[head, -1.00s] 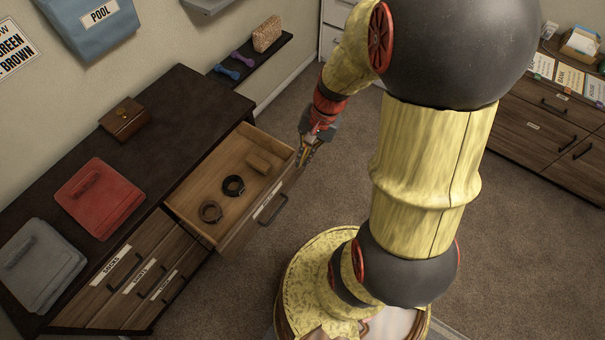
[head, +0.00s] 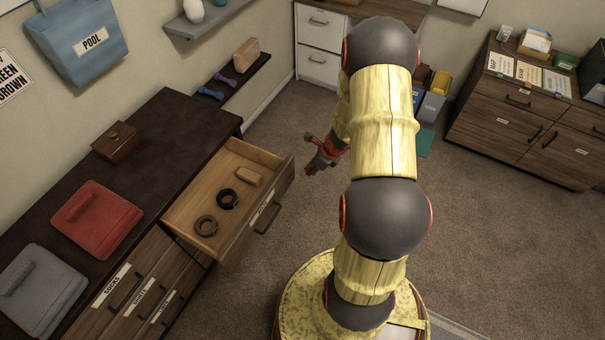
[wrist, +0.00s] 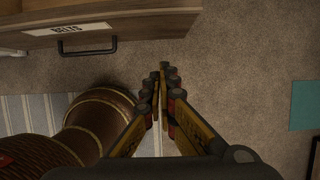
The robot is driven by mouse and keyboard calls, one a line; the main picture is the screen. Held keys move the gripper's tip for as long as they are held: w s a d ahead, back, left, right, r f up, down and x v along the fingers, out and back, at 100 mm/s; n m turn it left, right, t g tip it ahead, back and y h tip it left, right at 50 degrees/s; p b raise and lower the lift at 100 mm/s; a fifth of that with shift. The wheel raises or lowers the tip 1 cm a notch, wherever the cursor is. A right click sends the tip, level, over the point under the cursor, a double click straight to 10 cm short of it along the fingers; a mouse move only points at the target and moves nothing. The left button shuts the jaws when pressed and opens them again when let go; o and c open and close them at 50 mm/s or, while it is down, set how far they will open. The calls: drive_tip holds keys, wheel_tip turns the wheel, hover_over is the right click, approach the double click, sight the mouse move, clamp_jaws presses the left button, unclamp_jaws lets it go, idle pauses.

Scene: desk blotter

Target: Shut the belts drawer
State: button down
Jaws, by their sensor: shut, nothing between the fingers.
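The belts drawer (head: 240,210) stands pulled out from the dark dresser in the head view. Inside it lie a black rolled belt (head: 227,199), a brown rolled belt (head: 207,226) and a small tan block (head: 248,177). In the wrist view the drawer front (wrist: 150,24) with its BELTS label (wrist: 82,28) and black handle (wrist: 87,48) crosses the upper left. My gripper (head: 310,170) is shut and empty, to the right of the drawer and apart from it. Its closed fingers (wrist: 164,80) show in the wrist view, below the drawer front and right of the handle.
The dresser top (head: 165,130) holds a wooden box (head: 115,142), a red folded item (head: 95,220) and a grey one (head: 40,285). A low shelf (head: 240,85) holds dumbbells beyond the drawer. Carpet (head: 275,130) is open around my gripper.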

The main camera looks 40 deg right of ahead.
drive_tip(key=w+a+f+b, duration=0.2)
drive_tip(key=w+f+b, duration=0.1)
drive_tip(key=w+f, duration=0.4)
drive_tip(key=shift+a+f, duration=0.3)
drive_tip(key=shift+f, duration=0.45)
drive_tip(key=shift+w, duration=0.15)
